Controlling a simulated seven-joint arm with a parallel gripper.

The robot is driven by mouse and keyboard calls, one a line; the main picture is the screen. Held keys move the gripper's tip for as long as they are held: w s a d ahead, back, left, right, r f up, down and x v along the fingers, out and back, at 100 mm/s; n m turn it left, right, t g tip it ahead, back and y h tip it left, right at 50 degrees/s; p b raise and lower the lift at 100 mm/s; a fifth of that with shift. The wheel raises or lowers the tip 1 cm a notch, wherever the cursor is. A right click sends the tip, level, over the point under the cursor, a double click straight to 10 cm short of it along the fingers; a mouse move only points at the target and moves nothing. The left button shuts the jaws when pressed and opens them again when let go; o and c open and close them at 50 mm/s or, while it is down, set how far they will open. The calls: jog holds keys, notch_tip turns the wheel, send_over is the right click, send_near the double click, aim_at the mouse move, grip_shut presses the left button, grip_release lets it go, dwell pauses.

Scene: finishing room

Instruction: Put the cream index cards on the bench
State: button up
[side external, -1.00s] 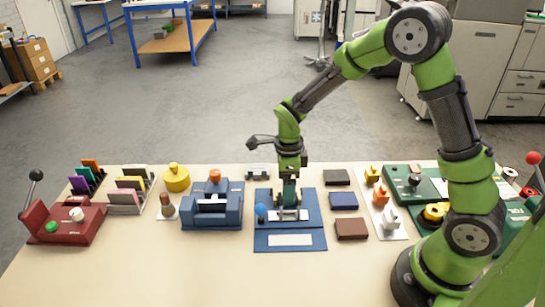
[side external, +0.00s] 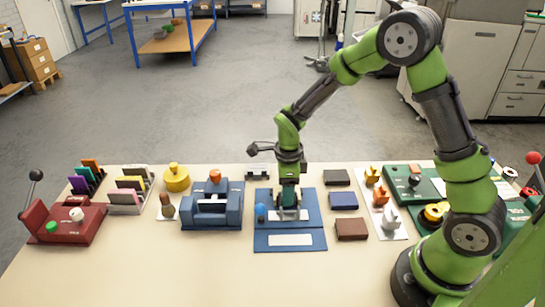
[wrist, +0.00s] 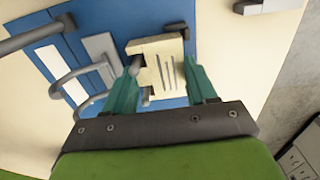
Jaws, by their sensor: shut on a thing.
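A cream block-like thing (wrist: 155,62) with several dark slots lies between my fingertips in the wrist view, which look like the cream index cards. My gripper (wrist: 163,72) is shut on it. In the side view my gripper (side external: 288,203) is low over the blue device (side external: 262,239), which has a blue-knobbed lever and a grey bar. The held cream thing is mostly hidden there by the fingers. In the wrist view it is over or on the blue plate (wrist: 107,24); I cannot tell whether it touches.
The bench (side external: 150,270) is clear along its front. A blue machine (side external: 212,210) with an orange knob stands to the left, and dark blocks (side external: 343,200) lie to the right. Colour-card racks (side external: 128,195) and a red lever device (side external: 70,222) are at far left.

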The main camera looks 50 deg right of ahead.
notch_tip(320, 180, up, 9)
jog(key=s+d+f, duration=0.1)
jog(key=s+d, duration=0.1)
jog(key=s, duration=0.1)
jog(key=s+d+f, duration=0.1)
jog(key=s+d, duration=0.1)
jog(key=s+d+f, duration=0.1)
jog(key=s+f, duration=0.1)
jog(key=s, duration=0.1)
jog(key=shift+s+d+f, duration=0.1)
jog(key=shift+s+d, duration=0.25)
jog(key=shift+d, duration=0.05)
jog(key=w+d, duration=0.1)
jog(key=w, duration=0.4)
jog(key=w+f, duration=0.1)
jog(key=w, duration=0.4)
jog(key=w+d, duration=0.1)
jog(key=w, duration=0.4)
jog(key=shift+w+d+f, duration=0.2)
jog(key=shift+d+f, duration=0.1)
jog(key=shift+w, duration=0.2)
jog(key=shift+f, duration=1.75)
jog(key=shift+f, duration=0.15)
jog(key=o, duration=1)
jog(key=shift+o, duration=0.2)
